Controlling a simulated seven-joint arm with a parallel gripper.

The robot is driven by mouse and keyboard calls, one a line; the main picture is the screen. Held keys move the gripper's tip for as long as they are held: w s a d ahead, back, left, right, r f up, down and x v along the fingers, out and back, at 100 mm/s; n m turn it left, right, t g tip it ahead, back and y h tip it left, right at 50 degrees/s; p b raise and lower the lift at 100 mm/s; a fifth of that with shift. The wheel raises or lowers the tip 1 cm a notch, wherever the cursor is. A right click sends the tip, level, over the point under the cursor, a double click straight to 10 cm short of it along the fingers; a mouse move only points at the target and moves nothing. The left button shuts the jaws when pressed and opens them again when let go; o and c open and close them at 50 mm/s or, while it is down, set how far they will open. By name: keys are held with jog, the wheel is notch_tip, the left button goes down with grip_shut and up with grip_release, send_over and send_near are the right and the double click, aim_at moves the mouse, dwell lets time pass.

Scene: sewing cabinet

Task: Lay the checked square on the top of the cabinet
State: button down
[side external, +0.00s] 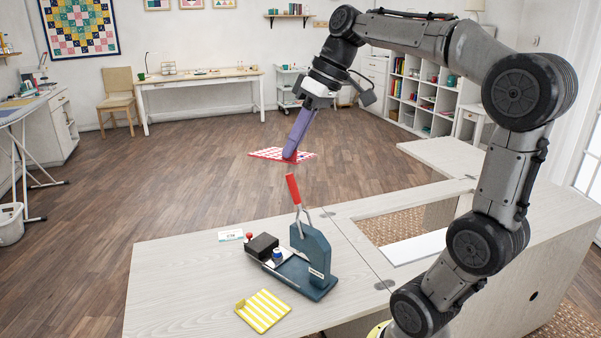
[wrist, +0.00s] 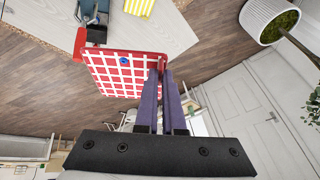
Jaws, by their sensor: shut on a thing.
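The red and white checked square (side external: 282,152) is held in the air beyond the far edge of the cabinet in the side view. It also fills the upper middle of the wrist view (wrist: 108,76), with a small blue round mark on it. My gripper (side external: 290,154) has long purple fingers pointing down, and their tips are shut on one edge of the square; the tips also show in the wrist view (wrist: 161,74). The cabinet top (side external: 170,290) is pale wood in the foreground, with a rectangular opening at its right.
A blue press (side external: 315,262) with a raised red handle (side external: 293,189) stands on the cabinet top. A black block (side external: 262,246), a small card (side external: 231,236) and a yellow striped cloth (side external: 263,311) lie near it. The cabinet top's front left is bare.

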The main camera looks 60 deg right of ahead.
jog(key=w+d+f+h, duration=0.1)
jog(key=w+d, duration=0.7)
jog(key=d, duration=0.6)
jog(key=w+d, duration=0.8)
jog(key=d, duration=0.5)
jog(key=shift+h, duration=0.6)
jog(key=f, duration=2.7)
jog(key=d+f, duration=0.1)
jog(key=f, duration=1.3)
jog(key=shift+w+d+f, duration=0.1)
jog(key=shift+f, duration=0.5)
jog(key=c, duration=0.9)
grip_release()
jog(key=shift+c, duration=0.2)
